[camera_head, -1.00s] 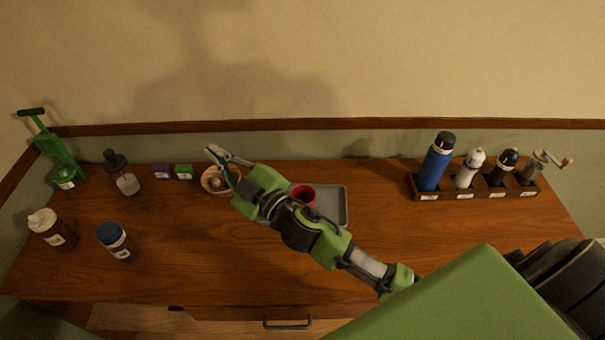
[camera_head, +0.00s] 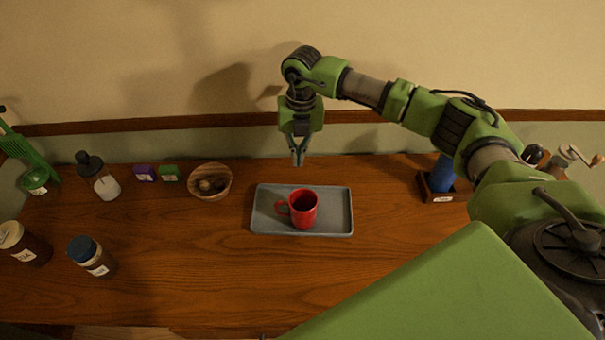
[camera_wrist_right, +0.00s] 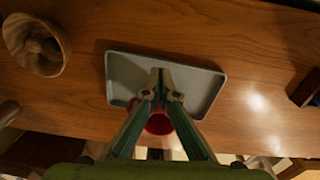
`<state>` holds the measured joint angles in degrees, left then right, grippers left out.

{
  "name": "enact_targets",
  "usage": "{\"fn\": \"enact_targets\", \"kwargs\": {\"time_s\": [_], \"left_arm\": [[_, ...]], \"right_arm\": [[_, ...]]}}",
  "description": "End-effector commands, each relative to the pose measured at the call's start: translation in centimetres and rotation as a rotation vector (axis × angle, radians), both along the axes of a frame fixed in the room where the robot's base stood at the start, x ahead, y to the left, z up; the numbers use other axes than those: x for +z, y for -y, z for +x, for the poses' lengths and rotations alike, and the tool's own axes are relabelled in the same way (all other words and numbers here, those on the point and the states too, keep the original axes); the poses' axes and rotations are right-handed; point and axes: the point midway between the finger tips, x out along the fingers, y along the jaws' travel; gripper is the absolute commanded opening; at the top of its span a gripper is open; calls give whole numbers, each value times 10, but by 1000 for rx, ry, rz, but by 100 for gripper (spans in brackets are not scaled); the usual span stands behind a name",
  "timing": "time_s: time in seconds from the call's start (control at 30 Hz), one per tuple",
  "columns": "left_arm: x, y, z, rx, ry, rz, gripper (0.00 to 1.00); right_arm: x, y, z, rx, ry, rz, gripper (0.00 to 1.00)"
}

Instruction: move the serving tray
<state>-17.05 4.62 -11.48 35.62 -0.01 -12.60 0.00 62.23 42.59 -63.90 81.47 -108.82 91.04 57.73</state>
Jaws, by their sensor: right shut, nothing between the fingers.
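The serving tray (camera_head: 335,222) is grey, shallow and rectangular, and lies flat on the wooden counter near the middle. A red mug (camera_head: 304,210) stands upright on it, with its handle to the left. My right gripper (camera_head: 298,160) is shut and empty, pointing down above the counter just behind the tray's back edge. In the right wrist view, the tray (camera_wrist_right: 205,92) lies below the shut fingers (camera_wrist_right: 161,75), which partly hide the red mug (camera_wrist_right: 158,124). My left gripper is not in view.
A wooden bowl (camera_head: 210,182) with contents stands left of the tray. Purple (camera_head: 146,172) and green (camera_head: 169,173) boxes and several bottles are farther left. A blue bottle (camera_head: 442,174) in a dark rack (camera_head: 437,193) stands at right, partly behind my arm. The counter before the tray is clear.

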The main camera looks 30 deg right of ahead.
Motion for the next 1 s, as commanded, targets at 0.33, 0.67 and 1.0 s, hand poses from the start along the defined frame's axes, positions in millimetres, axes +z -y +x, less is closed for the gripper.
{"fn": "enact_targets", "kwargs": {"time_s": [0.33,0.67,1.0], "left_arm": [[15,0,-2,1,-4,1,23],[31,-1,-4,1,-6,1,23],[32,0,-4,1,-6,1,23]], "right_arm": [[-29,17,-2,-23,-18,-53,0],[-84,16,-2,-23,-15,-51,0],[-97,16,-1,-20,-12,-49,0]]}}
